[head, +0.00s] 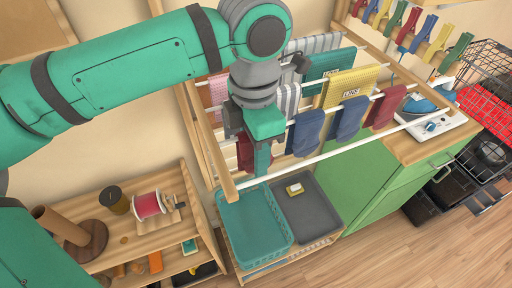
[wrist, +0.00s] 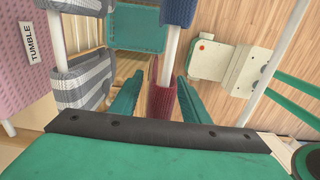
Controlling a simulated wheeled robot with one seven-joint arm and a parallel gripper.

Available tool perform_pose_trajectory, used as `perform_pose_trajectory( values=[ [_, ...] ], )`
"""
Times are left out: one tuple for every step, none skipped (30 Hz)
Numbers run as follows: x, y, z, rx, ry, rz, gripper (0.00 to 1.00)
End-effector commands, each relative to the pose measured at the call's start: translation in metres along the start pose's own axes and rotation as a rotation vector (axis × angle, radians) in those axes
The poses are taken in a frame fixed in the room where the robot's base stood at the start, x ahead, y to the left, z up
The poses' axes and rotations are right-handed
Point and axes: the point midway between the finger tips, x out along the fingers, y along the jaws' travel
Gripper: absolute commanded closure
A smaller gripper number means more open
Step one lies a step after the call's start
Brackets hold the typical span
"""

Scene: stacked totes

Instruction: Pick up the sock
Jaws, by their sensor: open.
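A dark red sock (wrist: 163,108) hangs over a white rail of the drying rack and lies between my gripper's two green fingers in the wrist view. My gripper (wrist: 160,80) is open, with one finger on each side of the sock, and I see no grip on it. In the head view my gripper (head: 262,165) points down at the front left of the rack, and the dark red sock (head: 244,152) shows partly behind it. Two blue socks (head: 305,132) (head: 348,118) and a red sock (head: 386,107) hang farther right along the front rail.
The wooden rack (head: 225,180) also holds striped cloths, a yellow towel (head: 349,87) and a pink towel (wrist: 25,65). Below stand a teal basket (head: 222,218) and a grey tray (head: 310,215). A shelf with a red spool (head: 147,205) is left; a green cabinet (head: 365,180) is right.

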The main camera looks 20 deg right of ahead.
Motion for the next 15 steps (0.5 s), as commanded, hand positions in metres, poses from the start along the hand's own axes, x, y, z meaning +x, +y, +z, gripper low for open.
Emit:
perform_pose_trajectory(
  values=[
    [0.0056, -0.0008, 0.0000, 0.001, -0.001, -0.002, 0.58],
    [0.0077, -0.0007, 0.0000, 0.001, -0.002, -0.001, 0.58],
    [0.0095, -0.0005, 0.0000, 0.001, -0.002, 0.000, 0.58],
    [0.0101, -0.0003, 0.0000, 0.001, -0.002, 0.000, 0.58],
    [0.0103, -0.0003, 0.0000, 0.000, -0.001, 0.000, 0.58],
    [0.0101, -0.0002, 0.0000, 0.000, -0.001, 0.000, 0.58],
    [0.0100, -0.0002, 0.0000, 0.000, -0.001, 0.001, 0.58],
    [0.0100, -0.0002, 0.0000, 0.000, -0.001, 0.000, 0.58],
    [0.0099, -0.0002, 0.0000, 0.000, -0.001, 0.000, 0.58],
    [0.0099, -0.0002, 0.0000, 0.000, -0.001, 0.000, 0.65],
    [0.0098, -0.0002, 0.0000, 0.000, -0.001, 0.000, 0.72],
    [0.0098, -0.0002, 0.0000, 0.000, -0.001, 0.000, 0.82],
    [0.0098, -0.0002, 0.0000, 0.000, -0.001, 0.000, 0.89],
    [0.0098, -0.0002, -0.0001, 0.000, -0.001, 0.000, 0.96],
    [0.0097, -0.0002, -0.0001, 0.000, -0.001, 0.000, 1.00]
  ],
)
